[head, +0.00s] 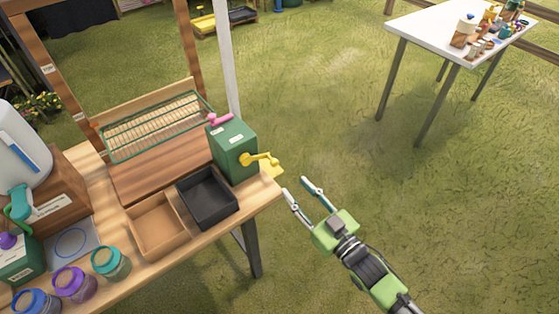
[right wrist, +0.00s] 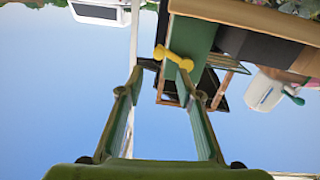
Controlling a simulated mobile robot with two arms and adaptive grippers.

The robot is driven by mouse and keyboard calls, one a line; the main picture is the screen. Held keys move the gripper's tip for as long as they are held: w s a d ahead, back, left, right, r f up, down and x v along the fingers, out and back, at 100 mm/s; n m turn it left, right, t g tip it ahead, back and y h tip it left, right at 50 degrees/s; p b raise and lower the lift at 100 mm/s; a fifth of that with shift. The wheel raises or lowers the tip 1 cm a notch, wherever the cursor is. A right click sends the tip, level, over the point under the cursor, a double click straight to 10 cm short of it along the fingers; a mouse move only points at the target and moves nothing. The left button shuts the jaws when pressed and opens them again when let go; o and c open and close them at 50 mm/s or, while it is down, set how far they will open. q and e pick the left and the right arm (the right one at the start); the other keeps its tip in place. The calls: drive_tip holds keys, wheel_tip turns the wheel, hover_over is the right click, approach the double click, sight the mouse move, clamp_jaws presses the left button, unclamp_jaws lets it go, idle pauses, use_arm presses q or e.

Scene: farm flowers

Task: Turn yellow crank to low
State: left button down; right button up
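The yellow crank (head: 259,160) sticks out from the right side of a green box (head: 232,150) at the right end of the wooden table. A pink crank (head: 219,119) sits on the box's top. My right gripper (head: 300,186) is open and empty, just right of the table edge, its fingers pointing toward the yellow crank with a gap between. In the right wrist view the yellow crank (right wrist: 173,58) shows beyond and between the open fingertips (right wrist: 166,92). The crank's setting marks are too small to read. My left gripper is not in view.
A black tray (head: 207,215) and a tan tray (head: 158,243) stand left of the green box. A green wire rack (head: 157,154) is behind them. Several jars line the table's front left. Open grass lies right of the table; a white table (head: 423,36) stands far off.

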sight(276, 165)
drive_tip(key=p+x, duration=0.1)
drive_tip(key=x, duration=1)
drive_tip(key=shift+w, duration=0.35)
drive_tip(key=shift+c, duration=0.5)
clamp_jaws()
